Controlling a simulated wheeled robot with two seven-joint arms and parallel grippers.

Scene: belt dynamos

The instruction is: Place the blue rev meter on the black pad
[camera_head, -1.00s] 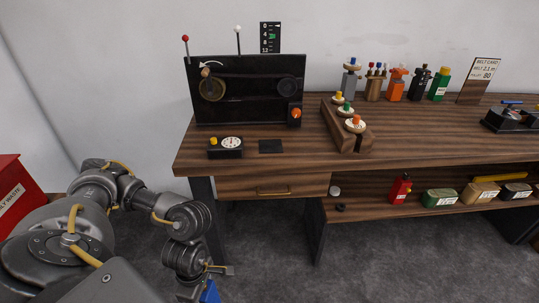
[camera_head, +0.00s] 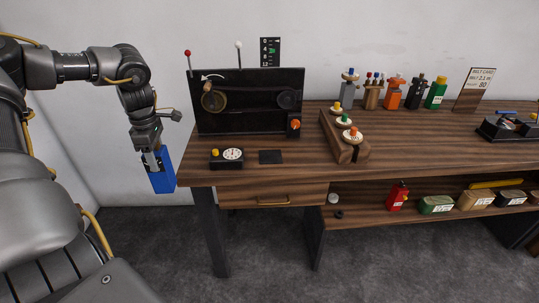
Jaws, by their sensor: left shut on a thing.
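My left gripper (camera_head: 155,157) is shut on a blue block-shaped thing (camera_head: 161,176), which looks like the blue rev meter. It hangs below the fingers, just left of the table's left edge, at about tabletop height. Its face is not readable from here. The black pad (camera_head: 270,157) lies flat and bare on the tabletop, right of a black box (camera_head: 227,159) with a white dial and a yellow knob. My right gripper is not in view.
A black belt-drive panel (camera_head: 250,105) with two levers stands behind the pad. A wooden block with coloured knobs (camera_head: 345,138) stands to the pad's right.

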